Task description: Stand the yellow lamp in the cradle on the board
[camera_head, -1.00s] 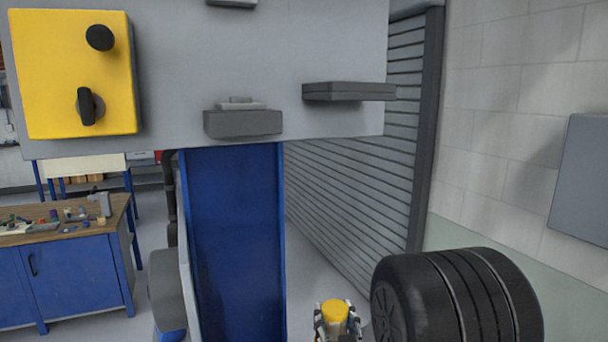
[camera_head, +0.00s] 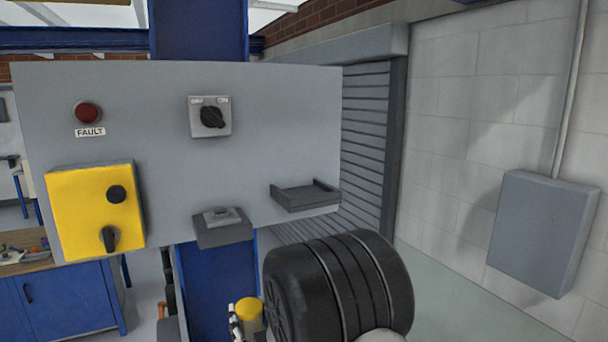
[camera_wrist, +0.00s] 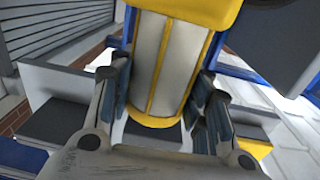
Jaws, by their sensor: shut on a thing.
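The yellow lamp (camera_head: 249,310), with a yellow cap, shows low in the head view, partly cut off by the frame. In the wrist view the lamp (camera_wrist: 176,60) has a pale body, yellow ribs and yellow ends. My gripper (camera_wrist: 165,88) is shut on it, with dark pads on both sides of its body. The grey board (camera_head: 275,120) stands ahead. Two dark fittings jut from its lower part: a block with a raised piece (camera_head: 222,230) and a shallow tray with raised ends (camera_head: 305,195). I cannot tell which is the cradle. The lamp appears below both and apart from them.
The board also carries a yellow switch box (camera_head: 75,215), a red fault light (camera_head: 87,112) and a rotary switch (camera_head: 210,117). A grey wall box (camera_head: 543,232) hangs at right. A blue workbench (camera_head: 65,300) stands at left. My dark arm covers the lower middle.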

